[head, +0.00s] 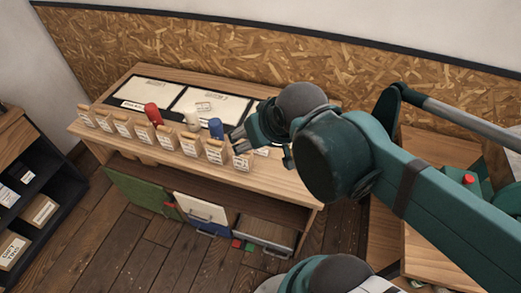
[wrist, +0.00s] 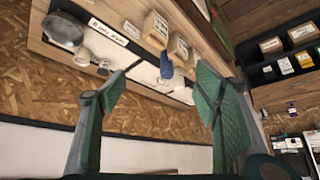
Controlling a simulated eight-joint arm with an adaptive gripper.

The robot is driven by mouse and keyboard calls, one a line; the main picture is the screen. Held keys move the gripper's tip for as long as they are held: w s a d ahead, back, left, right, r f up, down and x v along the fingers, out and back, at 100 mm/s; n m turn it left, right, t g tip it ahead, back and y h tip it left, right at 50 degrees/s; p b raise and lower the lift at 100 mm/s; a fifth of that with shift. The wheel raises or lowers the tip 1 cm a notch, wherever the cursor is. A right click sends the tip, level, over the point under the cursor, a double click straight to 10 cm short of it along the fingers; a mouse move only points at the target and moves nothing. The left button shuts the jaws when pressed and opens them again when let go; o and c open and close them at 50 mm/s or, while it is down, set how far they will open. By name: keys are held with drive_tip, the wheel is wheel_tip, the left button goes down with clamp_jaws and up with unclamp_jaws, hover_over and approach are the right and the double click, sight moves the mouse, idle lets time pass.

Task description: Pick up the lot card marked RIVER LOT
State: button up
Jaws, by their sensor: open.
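Several small lot cards in wooden blocks stand in a row along the front edge of the bench, from a left-end card (head: 87,117) to a right-end card (head: 242,160) in the head view. Their print is too small to read, so I cannot tell which is marked RIVER LOT. My gripper (head: 262,146) is open above the right end of the row, close to the last card, and partly hides what is behind it. In the wrist view my gripper (wrist: 166,78) has its fingers spread, with a blue object (wrist: 167,66) seen between them and blocks (wrist: 155,28) beyond.
Behind the cards stand a red piece (head: 153,113), a white piece (head: 192,119) and a blue piece (head: 216,128), near pale panels (head: 157,92) in a dark frame. Below are an open drawer (head: 266,233) and a green panel (head: 134,188). A dark shelf (head: 40,203) stands at left.

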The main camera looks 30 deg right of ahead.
drive_tip(key=shift+w, duration=0.1)
drive_tip(key=m+g, duration=0.7)
drive_tip(key=m, duration=0.2)
hover_over(261, 149)
drive_tip(key=f, duration=1.4)
drive_tip(key=f+b, duration=0.1)
drive_tip(key=f, duration=0.6)
drive_tip(key=shift+w+d+f, duration=0.15)
drive_tip(key=shift+w+f, duration=0.1)
drive_tip(key=shift+w+d+f+m, duration=0.1)
drive_tip(key=shift+d+f+m, duration=0.2)
drive_tip(key=shift+f, duration=0.45)
drive_tip(key=shift+f, duration=1.3)
drive_tip(key=shift+f, duration=0.1)
